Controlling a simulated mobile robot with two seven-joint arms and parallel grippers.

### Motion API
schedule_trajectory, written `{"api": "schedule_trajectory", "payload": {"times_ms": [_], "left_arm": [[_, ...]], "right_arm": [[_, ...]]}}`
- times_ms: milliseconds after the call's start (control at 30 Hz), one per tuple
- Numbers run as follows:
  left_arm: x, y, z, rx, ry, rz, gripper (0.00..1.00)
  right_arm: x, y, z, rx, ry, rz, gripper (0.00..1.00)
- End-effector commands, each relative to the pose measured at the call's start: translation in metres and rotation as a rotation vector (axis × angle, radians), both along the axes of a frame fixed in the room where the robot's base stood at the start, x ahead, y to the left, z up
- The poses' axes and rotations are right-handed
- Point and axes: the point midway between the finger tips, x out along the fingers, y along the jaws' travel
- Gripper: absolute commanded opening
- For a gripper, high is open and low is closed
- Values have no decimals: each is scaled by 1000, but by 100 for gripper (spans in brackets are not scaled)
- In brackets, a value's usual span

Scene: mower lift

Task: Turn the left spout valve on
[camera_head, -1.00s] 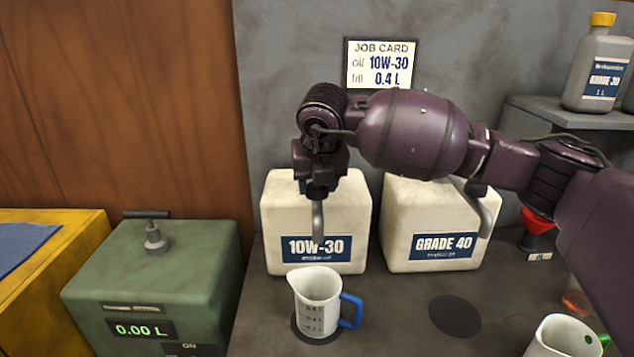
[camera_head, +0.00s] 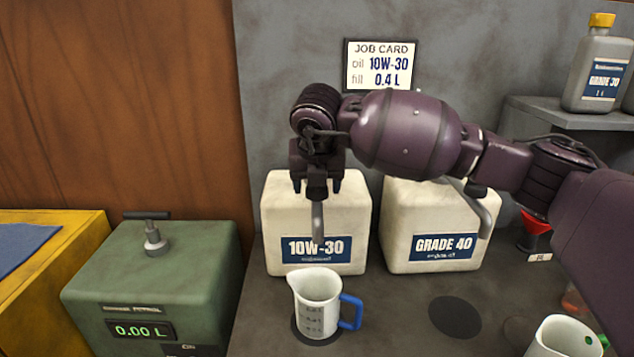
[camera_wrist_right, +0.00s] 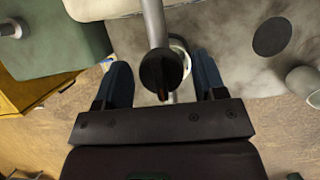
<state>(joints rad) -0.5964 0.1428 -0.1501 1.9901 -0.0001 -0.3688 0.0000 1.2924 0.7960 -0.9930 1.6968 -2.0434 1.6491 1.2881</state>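The left spout (camera_head: 318,222) is a grey tube on the front of the white 10W-30 container (camera_head: 350,215). In the right wrist view its black valve knob (camera_wrist_right: 161,72) hangs between my two right fingers. My right gripper (camera_head: 317,185) is at the top of this spout; in the right wrist view its fingers (camera_wrist_right: 162,64) stand apart, one on each side of the knob, with visible gaps. In the head view my gripper hides the knob. A white measuring jug with a blue handle (camera_head: 318,300) stands under the spout. My left gripper is not in view.
The GRADE 40 container (camera_head: 410,220) with its own spout (camera_head: 480,210) stands to the right. A green box (camera_head: 170,275) reading 0.00 L stands left. A second jug (camera_head: 563,338) is at lower right. A job card (camera_head: 380,66) says 10W-30, 0.4 L.

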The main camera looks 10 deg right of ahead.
Motion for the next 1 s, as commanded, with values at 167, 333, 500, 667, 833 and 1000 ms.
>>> {"api": "schedule_trajectory", "payload": {"times_ms": [167,333,500,667,833,1000], "left_arm": [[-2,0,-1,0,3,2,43],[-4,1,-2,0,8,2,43],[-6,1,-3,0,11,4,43],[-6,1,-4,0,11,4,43],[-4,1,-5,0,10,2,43],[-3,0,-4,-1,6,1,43]], "right_arm": [[0,0,0,0,0,1,71],[0,0,1,0,0,1,71],[-6,2,15,1,-1,2,71],[-16,4,42,1,-2,3,71],[-28,6,70,0,-2,1,71],[-36,8,90,0,-1,1,71]]}}
